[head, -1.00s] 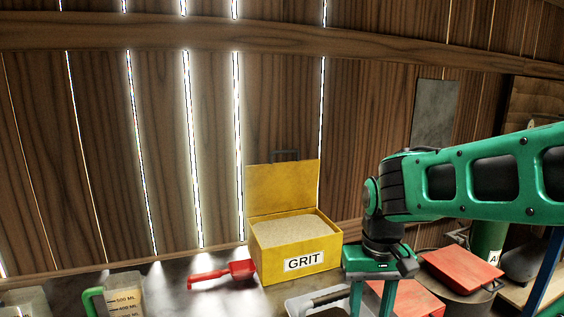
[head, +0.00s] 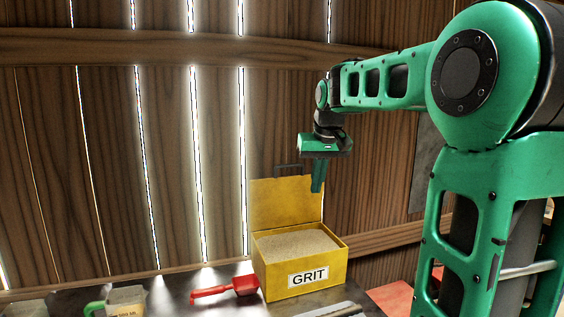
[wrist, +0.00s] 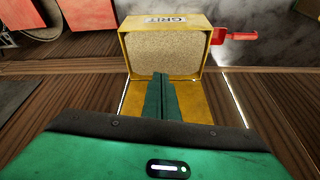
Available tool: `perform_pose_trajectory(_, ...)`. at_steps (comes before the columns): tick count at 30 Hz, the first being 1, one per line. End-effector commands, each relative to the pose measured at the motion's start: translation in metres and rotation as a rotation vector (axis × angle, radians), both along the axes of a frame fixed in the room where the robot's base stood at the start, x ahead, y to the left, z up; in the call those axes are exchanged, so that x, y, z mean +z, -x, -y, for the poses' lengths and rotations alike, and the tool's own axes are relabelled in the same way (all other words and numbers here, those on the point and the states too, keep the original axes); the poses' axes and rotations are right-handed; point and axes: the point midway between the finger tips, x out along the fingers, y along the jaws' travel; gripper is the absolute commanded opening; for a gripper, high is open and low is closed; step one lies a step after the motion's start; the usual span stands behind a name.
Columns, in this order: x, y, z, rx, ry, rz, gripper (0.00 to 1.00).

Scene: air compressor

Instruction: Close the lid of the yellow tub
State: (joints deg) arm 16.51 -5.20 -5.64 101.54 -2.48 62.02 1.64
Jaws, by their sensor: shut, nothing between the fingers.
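The yellow tub (head: 330,271), marked GRIT, stands on the bench against the plank wall, filled with pale grit (head: 298,244). Its yellow lid (head: 282,205) is open and stands upright at the back edge, with a dark handle (head: 289,169) at its top. My gripper (head: 317,190) is shut and empty, pointing down at the right upper part of the lid. In the wrist view my shut fingers (wrist: 161,77) overlap the lid (wrist: 191,100), with the tub's grit (wrist: 165,55) beyond. I cannot tell whether the fingers touch the lid or are apart from it.
A red scoop (head: 225,290) lies left of the tub on the bench. A red object (head: 393,297) is to the right, partly behind my arm. The space above the tub is open.

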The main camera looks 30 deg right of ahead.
Motion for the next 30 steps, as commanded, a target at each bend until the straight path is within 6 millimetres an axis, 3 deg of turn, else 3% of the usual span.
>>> perform_pose_trajectory(1,0.016,-0.028,0.004,0.018,0.013,0.030,0.00)
perform_pose_trajectory(6,0.066,-0.105,0.010,0.088,0.051,0.128,0.00)
perform_pose_trajectory(10,0.096,-0.148,0.012,0.130,0.073,0.190,0.00)
perform_pose_trajectory(15,0.117,-0.178,0.012,0.162,0.089,0.237,0.00)
perform_pose_trajectory(22,0.113,-0.190,0.013,0.171,0.092,0.247,0.00)
perform_pose_trajectory(30,0.077,-0.215,0.018,0.170,0.091,0.245,0.00)
